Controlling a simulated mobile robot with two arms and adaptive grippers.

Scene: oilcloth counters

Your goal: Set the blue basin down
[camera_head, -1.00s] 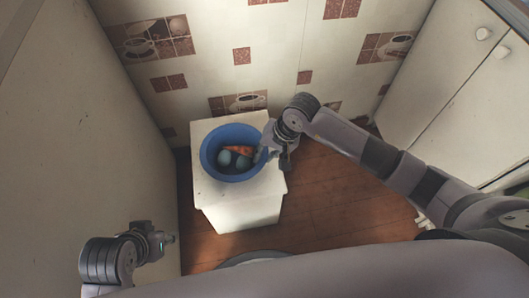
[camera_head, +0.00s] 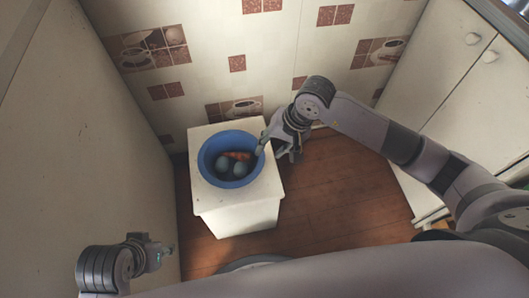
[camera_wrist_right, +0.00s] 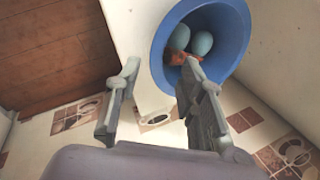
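The blue basin (camera_head: 205,172) stands upright on top of a white stand (camera_head: 240,212) in the head view. It holds two blue-grey round things (camera_head: 231,167) and something orange (camera_head: 238,155). It also shows at the top of the right wrist view (camera_wrist_right: 236,45). My right gripper (camera_head: 279,148) is at the basin's right rim with its fingers spread. In the right wrist view the gripper (camera_wrist_right: 160,75) has one finger overlapping the rim and the other outside, over the stand. Contact with the rim is unclear. My left gripper (camera_head: 168,250) is at lower left, away from the basin; its fingers are unclear.
A tiled wall (camera_head: 210,40) rises behind the stand. A pale panel (camera_head: 80,130) is on the left and white cupboard doors (camera_head: 445,90) are on the right. The wooden floor (camera_head: 335,190) right of the stand is clear.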

